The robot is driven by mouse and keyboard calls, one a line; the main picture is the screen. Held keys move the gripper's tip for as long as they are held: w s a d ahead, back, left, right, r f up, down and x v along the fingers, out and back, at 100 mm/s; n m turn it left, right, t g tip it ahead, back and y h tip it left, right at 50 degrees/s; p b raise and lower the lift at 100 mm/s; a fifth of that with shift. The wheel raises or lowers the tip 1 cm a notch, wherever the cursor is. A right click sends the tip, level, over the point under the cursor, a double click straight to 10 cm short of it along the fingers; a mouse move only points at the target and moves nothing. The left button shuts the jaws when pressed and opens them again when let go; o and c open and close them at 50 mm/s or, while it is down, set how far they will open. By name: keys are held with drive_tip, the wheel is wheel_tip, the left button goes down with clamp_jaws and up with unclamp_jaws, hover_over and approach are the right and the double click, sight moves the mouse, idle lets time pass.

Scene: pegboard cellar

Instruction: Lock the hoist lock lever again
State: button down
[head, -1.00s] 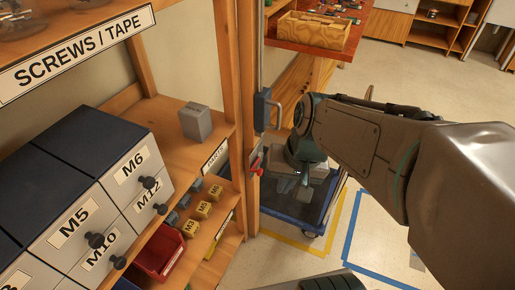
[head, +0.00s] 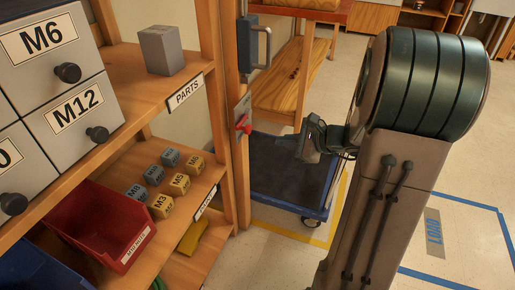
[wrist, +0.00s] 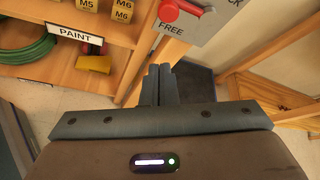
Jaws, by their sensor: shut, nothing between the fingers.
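The hoist lock lever (head: 243,124) is red and sits on a grey plate on the wooden shelf post, below a blue handle box. In the wrist view the red lever (wrist: 180,9) is at the top edge and partly cut off. Its plate (wrist: 205,28) reads "FREE" below the lever, with the end of another word, "CK", at upper right. I cannot tell exactly which mark the lever points at. My gripper (head: 298,146) is right of the lever and apart from it. Its fingers (wrist: 159,70) are shut together and empty, below the plate in the wrist view.
The blue box with a grey handle (head: 254,44) juts from the post above the lever. Shelves with a red bin (head: 95,222) and several small blocks stand left. A blue trolley (head: 290,190) stands behind my gripper. Open floor lies to the right.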

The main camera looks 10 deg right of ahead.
drive_tip(key=shift+w+d+f+m+t, duration=0.4)
drive_tip(key=shift+d+f+m, duration=0.15)
drive_tip(key=shift+d, duration=0.1)
drive_tip(key=f+b+x, duration=0.1)
drive_tip(key=b+x, duration=0.3)
drive_tip(key=x, duration=0.6)
drive_tip(key=shift+s+a+r, duration=0.2)
drive_tip(key=shift+a+r, duration=0.05)
drive_tip(key=shift+r, duration=0.45)
drive_tip(key=shift+s+a+r, duration=0.2)
drive_tip(key=shift+a+r, duration=0.05)
drive_tip(key=shift+r, duration=0.45)
drive_tip(key=shift+s+a+r, duration=0.2)
drive_tip(key=shift+a+r, duration=0.05)
drive_tip(key=shift+r, duration=0.4)
drive_tip(key=shift+r, duration=0.1)
drive_tip(key=shift+r+g+p, duration=0.15)
drive_tip(key=shift+g+p, duration=0.15)
drive_tip(key=shift+p, duration=0.35)
